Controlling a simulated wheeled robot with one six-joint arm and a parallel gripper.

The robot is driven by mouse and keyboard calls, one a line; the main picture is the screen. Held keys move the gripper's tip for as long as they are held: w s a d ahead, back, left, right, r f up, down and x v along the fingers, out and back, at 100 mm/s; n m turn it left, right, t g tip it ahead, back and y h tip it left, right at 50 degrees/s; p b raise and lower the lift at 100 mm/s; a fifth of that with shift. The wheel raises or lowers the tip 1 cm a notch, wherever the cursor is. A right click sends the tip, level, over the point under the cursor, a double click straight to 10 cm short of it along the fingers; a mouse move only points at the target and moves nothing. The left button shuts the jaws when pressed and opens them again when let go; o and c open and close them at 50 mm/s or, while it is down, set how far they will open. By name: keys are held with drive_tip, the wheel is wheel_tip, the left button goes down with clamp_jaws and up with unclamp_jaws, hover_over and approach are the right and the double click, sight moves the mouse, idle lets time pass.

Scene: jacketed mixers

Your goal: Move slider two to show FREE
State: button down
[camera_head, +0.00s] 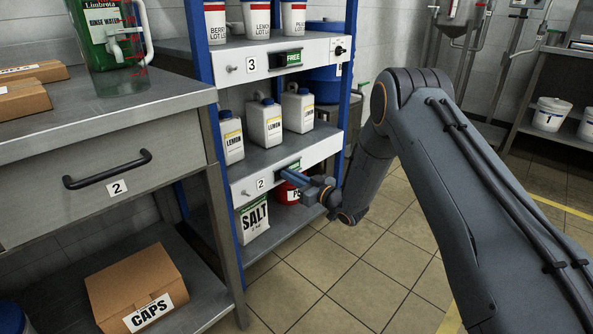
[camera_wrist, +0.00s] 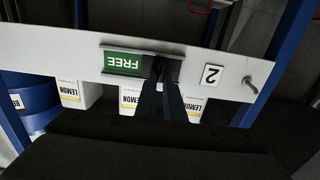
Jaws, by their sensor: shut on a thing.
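Slider two (camera_wrist: 172,72) is a dark sliding piece in a grey framed slot on the white shelf front, beside the number 2 plate (camera_wrist: 212,74). The wrist view is upside down. A green FREE sign (camera_wrist: 123,64) shows in the slot, with the dark piece beside it. My gripper (camera_wrist: 160,78) is shut on the slider's knob, which its fingers mostly hide. In the head view my gripper (camera_head: 285,174) is at the lower shelf front, right of the 2 plate (camera_head: 261,184), and covers much of the slot.
Slider three above shows a green FREE sign (camera_head: 293,58). White LEMON jugs (camera_head: 264,122) stand on the shelf behind the slider front. A SALT container (camera_head: 254,218) and a red container (camera_head: 287,194) are below. A steel bench (camera_head: 110,140) is at left; open tiled floor lies right.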

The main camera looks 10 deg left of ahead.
drive_tip(key=shift+s+a+f, duration=0.1)
drive_tip(key=shift+s+a, duration=0.05)
drive_tip(key=shift+s, duration=0.05)
drive_tip(key=c, duration=1.8)
unclamp_jaws()
drive_tip(key=shift+s+a, duration=0.1)
drive_tip(key=shift+c, duration=0.2)
drive_tip(key=p+v, duration=0.2)
drive_tip(key=v, duration=0.6)
